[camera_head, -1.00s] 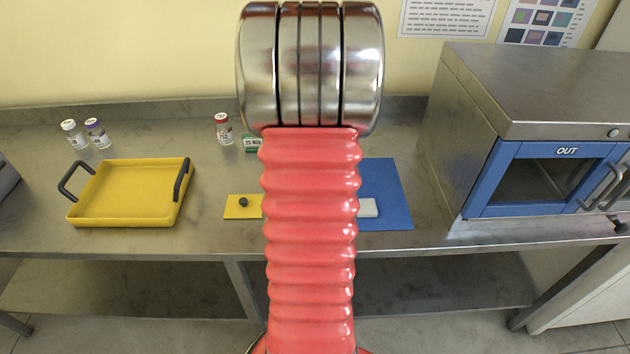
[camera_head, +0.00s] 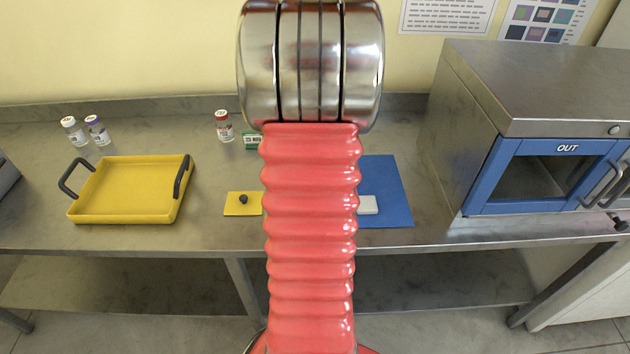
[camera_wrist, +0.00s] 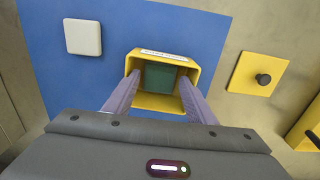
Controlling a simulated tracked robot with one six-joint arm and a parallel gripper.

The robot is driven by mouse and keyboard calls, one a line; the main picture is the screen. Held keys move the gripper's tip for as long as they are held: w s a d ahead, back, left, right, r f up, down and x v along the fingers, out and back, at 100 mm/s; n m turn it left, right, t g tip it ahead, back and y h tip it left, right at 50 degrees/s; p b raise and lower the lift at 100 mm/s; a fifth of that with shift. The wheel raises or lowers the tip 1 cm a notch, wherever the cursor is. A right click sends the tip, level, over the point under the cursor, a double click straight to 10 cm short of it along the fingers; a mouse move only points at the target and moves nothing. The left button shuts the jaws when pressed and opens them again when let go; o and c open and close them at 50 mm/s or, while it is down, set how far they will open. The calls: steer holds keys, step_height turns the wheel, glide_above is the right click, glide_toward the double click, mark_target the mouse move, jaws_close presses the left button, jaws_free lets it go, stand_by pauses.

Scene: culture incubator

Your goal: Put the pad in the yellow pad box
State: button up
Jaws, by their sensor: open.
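In the wrist view an open yellow box (camera_wrist: 189,69) with a white label on its rim is on the blue mat (camera_wrist: 215,28). A dark green block (camera_wrist: 159,78), perhaps the pad, is inside the box opening. My gripper (camera_wrist: 159,80) is open, with one finger on each side of the green block, overlapping the box walls. I cannot tell whether the fingers touch the block. A flat white square piece (camera_wrist: 83,37) lies on the mat to the left of the box; it also shows in the head view (camera_head: 368,205). My arm hides the box and gripper in the head view.
A yellow plate with a black knob (camera_wrist: 248,78) lies right of the mat in the wrist view. In the head view, a yellow tray (camera_head: 125,190), several small vials and a blue-doored incubator (camera_head: 545,165) stand on the steel bench.

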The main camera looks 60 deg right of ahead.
step_height(320, 180, up, 13)
steer(key=shift+f, duration=0.15)
stand_by(0.4)
stand_by(0.6)
steer(key=w+a+r+n+t, duration=0.1)
steer(key=w+a+r+n, duration=0.1)
steer(key=w+a, duration=0.35)
steer(key=w+a+r+n+h, duration=0.1)
steer(key=w+a+n, duration=0.1)
steer(key=a, duration=0.7)
steer(key=w+a+r+n+t, duration=0.1)
steer(key=w+a+r+n, duration=0.1)
steer(key=w+a, duration=0.35)
steer(key=s+a+n+t, duration=0.1)
steer(key=s+a+n, duration=0.1)
steer(key=a, duration=0.9)
steer(key=s+a+f+n+t+y, duration=0.1)
steer(key=s+a+n+t, duration=0.1)
steer(key=a, duration=1)
steer(key=s+n, duration=0.1)
steer(key=n, duration=0.1)
steer(key=shift+a+n+t, duration=0.15)
steer(key=shift+n+t, duration=0.15)
steer(key=shift+f, duration=0.1)
steer(key=shift+c, duration=0.5)
